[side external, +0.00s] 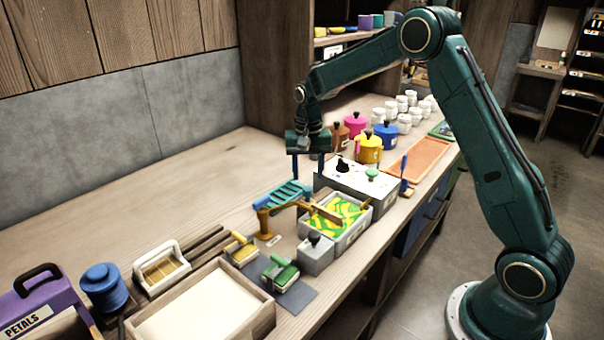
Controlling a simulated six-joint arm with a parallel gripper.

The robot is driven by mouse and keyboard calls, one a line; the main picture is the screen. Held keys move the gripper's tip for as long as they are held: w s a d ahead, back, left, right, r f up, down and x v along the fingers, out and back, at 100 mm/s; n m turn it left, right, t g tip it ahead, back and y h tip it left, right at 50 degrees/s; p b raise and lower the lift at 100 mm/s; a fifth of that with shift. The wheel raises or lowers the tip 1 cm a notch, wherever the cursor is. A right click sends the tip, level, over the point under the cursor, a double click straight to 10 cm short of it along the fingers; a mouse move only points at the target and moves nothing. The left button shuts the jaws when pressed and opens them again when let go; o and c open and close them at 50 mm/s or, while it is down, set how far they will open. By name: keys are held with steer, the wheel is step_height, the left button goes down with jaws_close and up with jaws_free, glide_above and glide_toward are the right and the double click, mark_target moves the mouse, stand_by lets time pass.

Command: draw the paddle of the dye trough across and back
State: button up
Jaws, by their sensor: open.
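The dye trough (355,236) is a pale open box with yellow and green swirled dye inside. A brown wooden bar (322,212), which looks like the paddle, lies over the left part of the trough and sticks out past its left side. My gripper (307,178) points down with its fingers apart and nothing visible between them. It hangs behind and above the trough, near the left end of the white box with knobs, apart from the bar. I cannot tell its exact height above the bench.
A teal ribbed piece on an orange stand (265,222) stands left of the trough. A grey block with a black knob (316,254) sits in front. The white knobbed box (352,185) and coloured pots (369,149) stand behind. The bench's back left is clear.

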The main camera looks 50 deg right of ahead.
mark_target(308, 188)
steer(key=shift+f, duration=2.4)
jaws_close()
